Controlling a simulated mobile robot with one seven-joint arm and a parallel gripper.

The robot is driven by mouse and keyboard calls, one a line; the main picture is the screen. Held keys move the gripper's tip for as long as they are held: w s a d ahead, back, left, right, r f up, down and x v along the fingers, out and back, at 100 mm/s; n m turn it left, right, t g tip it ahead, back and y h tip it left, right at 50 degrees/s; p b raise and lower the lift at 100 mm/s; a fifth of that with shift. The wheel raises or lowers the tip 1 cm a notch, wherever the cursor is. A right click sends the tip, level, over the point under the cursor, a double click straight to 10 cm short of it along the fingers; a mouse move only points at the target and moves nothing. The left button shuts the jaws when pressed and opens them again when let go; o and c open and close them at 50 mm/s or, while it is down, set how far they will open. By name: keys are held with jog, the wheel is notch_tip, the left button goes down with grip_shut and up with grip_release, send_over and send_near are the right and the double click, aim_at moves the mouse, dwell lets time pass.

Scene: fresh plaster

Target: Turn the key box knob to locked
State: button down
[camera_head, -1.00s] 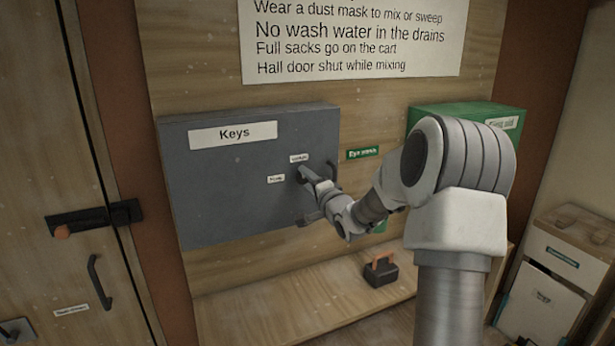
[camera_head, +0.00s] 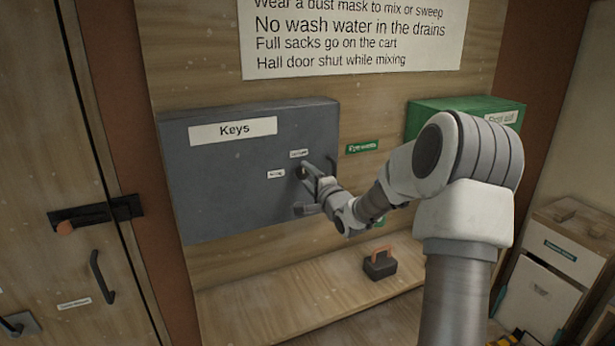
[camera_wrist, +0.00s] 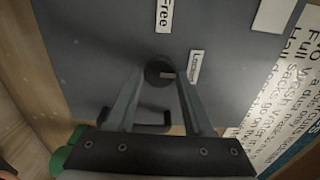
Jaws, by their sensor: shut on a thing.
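The grey key box (camera_head: 220,190) hangs on the wooden wall, under a "Keys" label. Its small dark round knob (camera_wrist: 154,71) is between the fingertips of my gripper (camera_wrist: 160,76), which is shut on it. In the wrist view a pale mark on the knob lies to the right of its centre, toward the "Locked" label (camera_wrist: 196,66). The "Free" label (camera_wrist: 165,16) is above the knob there. In the head view my gripper (camera_head: 306,171) largely hides the knob; the "Locked" label (camera_head: 299,153) is above it and the "Free" label (camera_head: 276,174) is to its left.
A green first aid box (camera_head: 440,106) is to the right, behind my arm. A dark tool with an orange handle (camera_head: 380,265) sits on the wooden shelf (camera_head: 290,305) below. A door with a black bolt (camera_head: 95,214) is at left.

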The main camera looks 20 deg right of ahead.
jog(key=shift+c, duration=1.6)
grip_release()
jog(key=s+b, duration=0.2)
jog(key=s, duration=1.5)
jog(key=shift+s+d, duration=0.2)
jog(key=shift+d, duration=0.1)
